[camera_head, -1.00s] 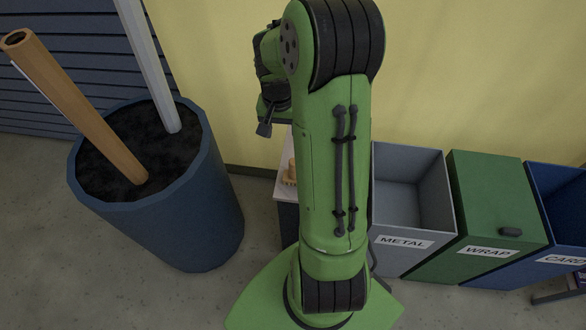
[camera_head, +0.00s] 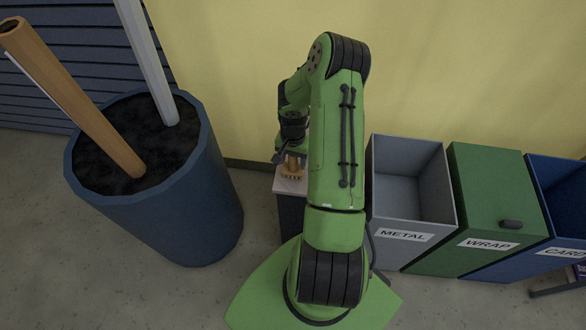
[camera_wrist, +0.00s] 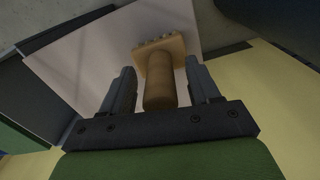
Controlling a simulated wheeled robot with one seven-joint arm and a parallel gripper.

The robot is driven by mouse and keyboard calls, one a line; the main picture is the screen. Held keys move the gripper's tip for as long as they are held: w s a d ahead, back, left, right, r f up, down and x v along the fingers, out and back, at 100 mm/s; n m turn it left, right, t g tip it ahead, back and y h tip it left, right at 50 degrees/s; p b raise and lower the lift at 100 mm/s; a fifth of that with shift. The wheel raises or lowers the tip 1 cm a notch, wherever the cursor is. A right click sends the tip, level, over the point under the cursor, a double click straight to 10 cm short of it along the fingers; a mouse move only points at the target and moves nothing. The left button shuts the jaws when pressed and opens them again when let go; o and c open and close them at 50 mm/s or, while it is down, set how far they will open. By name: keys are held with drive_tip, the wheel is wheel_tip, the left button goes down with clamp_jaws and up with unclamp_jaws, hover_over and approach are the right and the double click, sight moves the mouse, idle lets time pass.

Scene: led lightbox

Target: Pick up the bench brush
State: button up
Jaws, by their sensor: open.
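The bench brush (camera_wrist: 160,92) is wooden, with a round handle and a wider block edged with small bristle tufts. It rests on a pale top surface (camera_wrist: 85,60) of a small stand. In the wrist view the handle lies between the two dark fingers of my gripper (camera_wrist: 161,68), with a gap on each side; the block is beyond the fingertips. My gripper is open and holds nothing. In the head view the brush (camera_head: 292,173) is partly visible just below my gripper (camera_head: 281,158), beside my green arm.
A large blue barrel (camera_head: 190,215) with a wooden pole and a grey pole stands left of the stand. A grey METAL bin (camera_head: 400,235), a green WRAP bin (camera_head: 485,200) and a blue bin (camera_head: 560,205) line the right. A yellow wall (camera_head: 450,60) is behind.

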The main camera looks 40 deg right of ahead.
drive_tip(key=shift+f, duration=0.5)
drive_tip(key=c, duration=1.1)
